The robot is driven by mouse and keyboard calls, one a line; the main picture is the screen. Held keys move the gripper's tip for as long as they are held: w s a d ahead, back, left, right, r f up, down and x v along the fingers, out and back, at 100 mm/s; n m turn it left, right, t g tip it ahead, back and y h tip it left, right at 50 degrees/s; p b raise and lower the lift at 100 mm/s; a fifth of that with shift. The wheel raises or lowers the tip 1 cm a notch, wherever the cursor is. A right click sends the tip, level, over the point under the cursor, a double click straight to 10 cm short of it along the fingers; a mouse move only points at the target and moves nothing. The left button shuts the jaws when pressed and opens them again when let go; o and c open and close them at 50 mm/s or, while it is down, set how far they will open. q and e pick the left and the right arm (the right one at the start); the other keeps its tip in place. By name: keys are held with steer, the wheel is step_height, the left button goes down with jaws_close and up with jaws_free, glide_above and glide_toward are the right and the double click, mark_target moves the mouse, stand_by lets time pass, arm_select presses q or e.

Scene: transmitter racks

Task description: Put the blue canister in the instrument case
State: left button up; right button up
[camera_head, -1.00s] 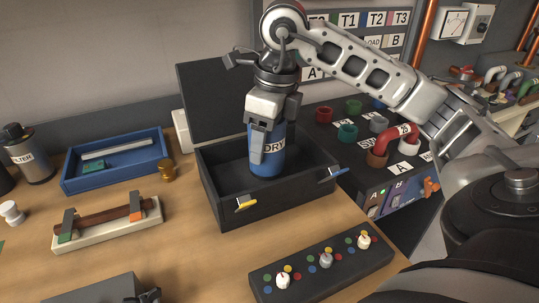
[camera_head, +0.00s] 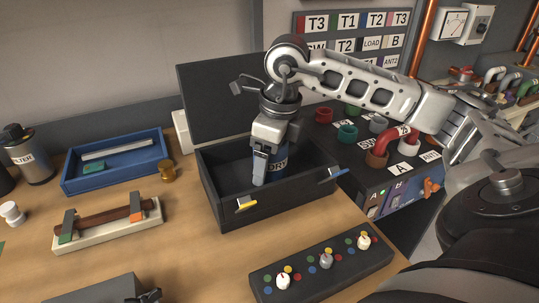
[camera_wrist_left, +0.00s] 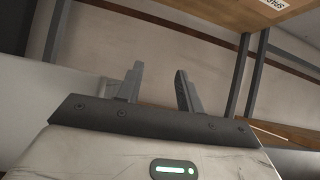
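The blue canister (camera_head: 278,164), with a partly hidden "DRY" label, is upright inside the open black instrument case (camera_head: 290,205). Its lower end is hidden behind the case's front wall. My right gripper (camera_head: 262,168) points down into the case with its fingers around the canister; it looks shut on it. One finger covers the canister's left front side. The case's lid (camera_head: 225,100) stands open at the back. My left gripper (camera_wrist_left: 160,88) shows in the left wrist view, with its fingers apart and nothing between them.
A blue tray (camera_head: 117,180) and a brass weight-like piece (camera_head: 167,171) stand left of the case. A holder with a brown rod (camera_head: 107,222) is nearer. A black knob panel (camera_head: 322,264) lies in front. A panel with coloured sockets (camera_head: 385,165) stands to the right.

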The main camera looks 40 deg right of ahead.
steer(key=r, duration=0.3)
steer(key=s+r, duration=0.1)
steer(key=r, duration=0.3)
steer(key=r+p, duration=0.1)
steer(key=r, duration=0.2)
steer(key=shift+s+d+r, duration=0.2)
steer(key=shift+d+r, duration=0.15)
steer(key=shift+r, duration=0.05)
steer(key=shift+s+d+r, duration=0.1)
steer(key=shift+r, duration=0.6)
